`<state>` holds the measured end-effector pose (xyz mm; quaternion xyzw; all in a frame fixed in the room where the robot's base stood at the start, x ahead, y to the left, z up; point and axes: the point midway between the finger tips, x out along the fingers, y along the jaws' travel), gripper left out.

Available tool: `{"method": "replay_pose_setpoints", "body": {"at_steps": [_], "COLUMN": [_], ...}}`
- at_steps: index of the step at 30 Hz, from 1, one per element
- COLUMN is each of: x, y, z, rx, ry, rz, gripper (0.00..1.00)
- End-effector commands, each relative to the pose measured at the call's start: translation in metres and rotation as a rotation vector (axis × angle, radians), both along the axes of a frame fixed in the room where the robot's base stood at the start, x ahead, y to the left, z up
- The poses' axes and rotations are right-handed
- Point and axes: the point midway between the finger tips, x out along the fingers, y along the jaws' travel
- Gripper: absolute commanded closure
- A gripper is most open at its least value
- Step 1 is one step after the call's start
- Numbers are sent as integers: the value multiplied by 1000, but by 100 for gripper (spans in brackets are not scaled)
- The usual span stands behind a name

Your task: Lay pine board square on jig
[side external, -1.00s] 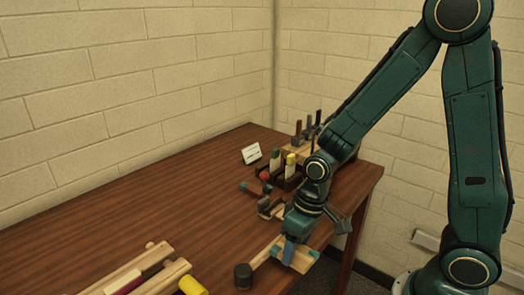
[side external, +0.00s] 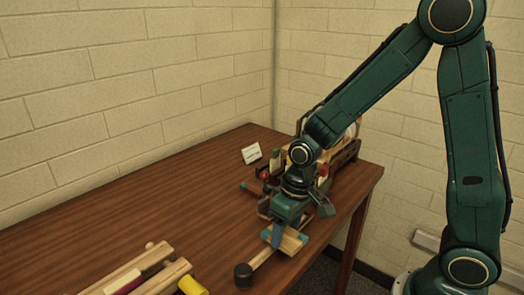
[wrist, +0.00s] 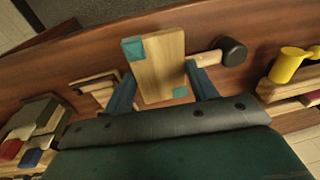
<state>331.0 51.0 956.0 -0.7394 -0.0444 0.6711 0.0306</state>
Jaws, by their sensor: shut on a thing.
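The pine board (wrist: 160,66) is a pale rectangular block with teal patches at two opposite corners. My gripper (side external: 280,239) is shut on the board, with one finger against each side in the wrist view. In the side view the board (side external: 291,243) appears slightly above the table, partly hidden by the fingers. I cannot tell for sure which thing is the jig. A pale wooden piece with rails (side external: 150,268) lies at the lower left, cut off by the picture edge.
A dark-headed mallet (side external: 243,276) lies close to the board. A yellow-ended tool (side external: 192,286) is by the wooden rails. Blocks and a rack (side external: 345,152) crowd the back right, with a white card (side external: 251,154). The table's left middle (side external: 150,205) is clear.

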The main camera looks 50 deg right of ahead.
Motion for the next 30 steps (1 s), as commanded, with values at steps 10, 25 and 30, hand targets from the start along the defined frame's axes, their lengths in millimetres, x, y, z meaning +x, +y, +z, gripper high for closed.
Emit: {"method": "replay_pose_setpoints", "body": {"at_steps": [10, 25, 30], "x": [67, 140, 158], "y": [-14, -41, -52], "z": [33, 77, 90], "rx": [0, 9, 9], "ry": [5, 15, 17], "rz": [-60, -106, -115], "gripper": [69, 69, 69]}}
